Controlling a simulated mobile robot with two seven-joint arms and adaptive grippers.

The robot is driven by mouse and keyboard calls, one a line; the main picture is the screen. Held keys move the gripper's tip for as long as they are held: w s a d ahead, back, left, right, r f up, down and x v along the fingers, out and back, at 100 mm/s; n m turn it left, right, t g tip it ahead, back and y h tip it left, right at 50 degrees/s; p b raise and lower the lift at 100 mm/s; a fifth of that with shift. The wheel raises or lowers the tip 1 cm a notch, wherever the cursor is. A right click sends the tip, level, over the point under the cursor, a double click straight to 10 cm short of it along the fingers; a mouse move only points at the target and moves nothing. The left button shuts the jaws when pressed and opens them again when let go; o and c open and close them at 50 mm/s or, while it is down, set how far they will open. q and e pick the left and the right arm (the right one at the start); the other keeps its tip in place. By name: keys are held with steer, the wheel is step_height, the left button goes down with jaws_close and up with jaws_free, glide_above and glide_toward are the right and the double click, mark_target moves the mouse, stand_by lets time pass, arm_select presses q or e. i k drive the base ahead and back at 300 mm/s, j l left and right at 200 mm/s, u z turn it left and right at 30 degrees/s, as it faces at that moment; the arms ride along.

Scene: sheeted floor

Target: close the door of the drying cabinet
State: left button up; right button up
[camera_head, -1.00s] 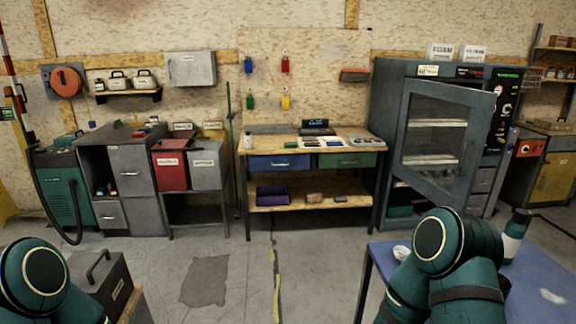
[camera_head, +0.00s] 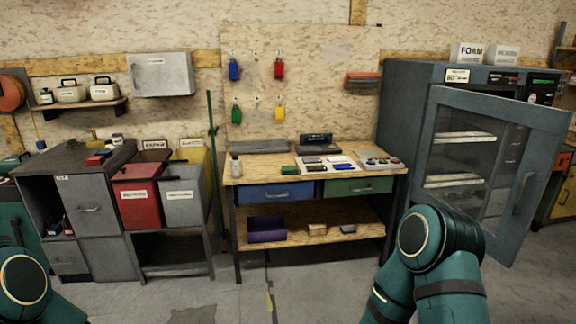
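The drying cabinet (camera_head: 400,110) is a tall dark blue-grey cabinet at the right, against the back wall. Its windowed door (camera_head: 548,150) stands open, swung out toward me, with a handle (camera_head: 524,193) near its right edge. Pale shelves (camera_head: 464,137) show through the glass. Parts of my two green arms show at the bottom left and in front of the cabinet's lower part. Neither gripper is in view. My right arm hides the cabinet's lower front.
A wooden workbench (camera_head: 250,172) with a blue drawer (camera_head: 276,192) and a green drawer (camera_head: 358,186) stands left of the cabinet. Red (camera_head: 137,208) and grey (camera_head: 186,205) bins and a grey cabinet (camera_head: 92,203) stand further left. The floor before the bench is clear.

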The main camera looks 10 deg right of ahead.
mark_target(550, 125)
steer(key=i+z, duration=0.35)
steer(key=i+j+z, duration=0.15)
steer(key=i+z, duration=0.2)
steer(key=i+j+z, duration=0.2)
steer(key=z, duration=0.15)
steer(key=i+j+z, duration=0.2)
steer(key=j+z, duration=0.25)
steer(key=i+j+z, duration=0.2)
steer(key=z, duration=0.25)
steer(key=i+j+z, duration=0.15)
